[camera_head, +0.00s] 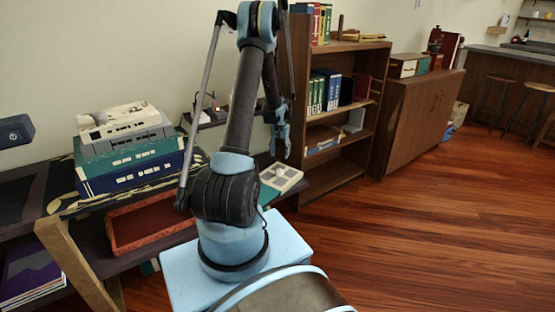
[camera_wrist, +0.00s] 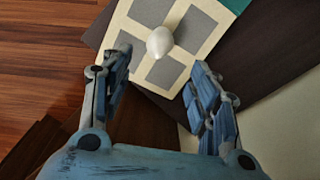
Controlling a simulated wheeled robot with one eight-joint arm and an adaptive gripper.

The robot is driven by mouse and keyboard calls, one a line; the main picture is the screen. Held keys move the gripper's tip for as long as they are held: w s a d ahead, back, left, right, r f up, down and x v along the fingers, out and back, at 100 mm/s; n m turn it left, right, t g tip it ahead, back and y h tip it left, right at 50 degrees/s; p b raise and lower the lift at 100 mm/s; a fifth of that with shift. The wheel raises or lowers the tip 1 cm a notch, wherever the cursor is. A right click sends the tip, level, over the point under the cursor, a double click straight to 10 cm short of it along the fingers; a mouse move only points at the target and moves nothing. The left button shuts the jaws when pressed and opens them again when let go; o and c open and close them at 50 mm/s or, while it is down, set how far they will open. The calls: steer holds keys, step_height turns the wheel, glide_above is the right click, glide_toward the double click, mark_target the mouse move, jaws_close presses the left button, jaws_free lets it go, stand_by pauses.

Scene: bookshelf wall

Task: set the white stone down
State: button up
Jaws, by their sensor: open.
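The white stone (camera_wrist: 159,41) is a smooth egg shape. In the wrist view it appears over the middle of a cream board (camera_wrist: 122,22) with grey square panels, where the pale dividers cross. My gripper (camera_wrist: 162,58) is open, one finger to each side of the stone, with gaps between fingers and stone. In the head view my gripper (camera_head: 281,142) hangs pointing down above the board.
A wooden bookcase (camera_head: 330,182) stands right behind my gripper. The wooden floor (camera_head: 440,230) at right is clear.

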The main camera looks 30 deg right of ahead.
steer(key=s+a+r+n+t, duration=0.15)
steer(key=s+a+r, duration=0.25)
steer(key=a+r, duration=0.8)
steer(key=s+a+r+n+g, duration=0.1)
steer(key=s+a+r+n, duration=0.2)
steer(key=a+r, duration=1)
steer(key=s+a+n+t, duration=0.1)
steer(key=s+a+n, duration=0.2)
steer(key=s+a, duration=0.95)
steer(key=s+a+f+n, duration=0.1)
steer(key=s+a+f, duration=0.1)
steer(key=s+a, duration=0.2)
steer(key=s+a+f+n, duration=0.2)
steer(key=s+a+f, duration=0.1)
steer(key=s, duration=0.5)
steer(key=shift+s+a+t, duration=0.3)
steer(key=shift+a+t, duration=0.05)
steer(key=shift+a, duration=0.15)
